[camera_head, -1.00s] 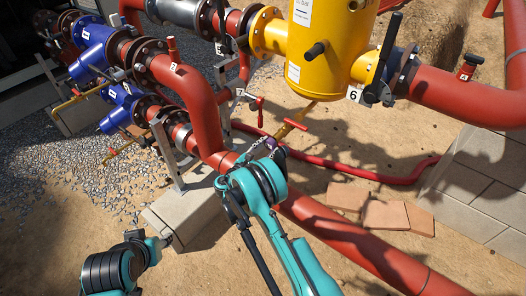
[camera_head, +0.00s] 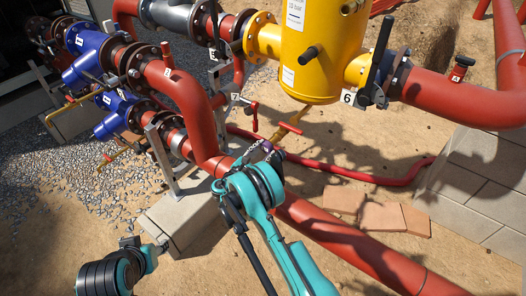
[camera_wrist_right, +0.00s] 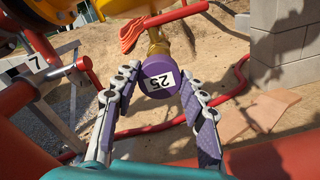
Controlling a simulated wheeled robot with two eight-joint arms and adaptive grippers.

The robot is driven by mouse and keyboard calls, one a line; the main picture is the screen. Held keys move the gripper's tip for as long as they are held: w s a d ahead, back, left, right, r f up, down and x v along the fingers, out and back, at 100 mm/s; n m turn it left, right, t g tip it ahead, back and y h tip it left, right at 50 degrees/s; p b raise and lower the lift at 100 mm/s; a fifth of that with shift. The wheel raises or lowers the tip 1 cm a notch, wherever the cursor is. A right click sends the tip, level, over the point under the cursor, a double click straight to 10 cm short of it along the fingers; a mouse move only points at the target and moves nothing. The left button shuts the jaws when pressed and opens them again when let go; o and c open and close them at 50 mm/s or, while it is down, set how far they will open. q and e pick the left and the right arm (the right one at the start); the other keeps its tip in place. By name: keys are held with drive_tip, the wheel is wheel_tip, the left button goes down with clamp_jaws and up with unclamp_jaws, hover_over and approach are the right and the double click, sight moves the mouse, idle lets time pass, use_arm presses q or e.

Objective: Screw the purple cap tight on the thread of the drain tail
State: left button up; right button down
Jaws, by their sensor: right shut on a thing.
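The purple cap (camera_wrist_right: 160,78) faces me in the right wrist view, with an upside-down "25" label on its end. My right gripper (camera_wrist_right: 161,88) is shut on it, one finger on each side. In the head view the cap (camera_head: 279,156) is a small purple patch beyond my right gripper (camera_head: 268,160). The brass drain tail (camera_head: 284,137) slopes down to the cap, below a red handle. The cap sits at its lower end; the thread is hidden, so I cannot tell how far it is on. My left gripper (camera_head: 163,243) is small at lower left, its fingers unclear.
A yellow vessel (camera_head: 312,55) stands above, and a thick red pipe (camera_head: 340,235) runs under my right arm. A red hose (camera_head: 350,175) and loose bricks (camera_head: 380,215) lie on sand. A block wall (camera_head: 475,190) stands at right.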

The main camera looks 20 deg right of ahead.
drive_tip(key=shift+x, duration=0.95)
drive_tip(key=m, duration=0.3)
drive_tip(key=shift+d+m, duration=0.1)
drive_tip(key=shift+m, duration=0.2)
drive_tip(key=m, duration=0.4)
drive_tip(key=shift+m, duration=0.3)
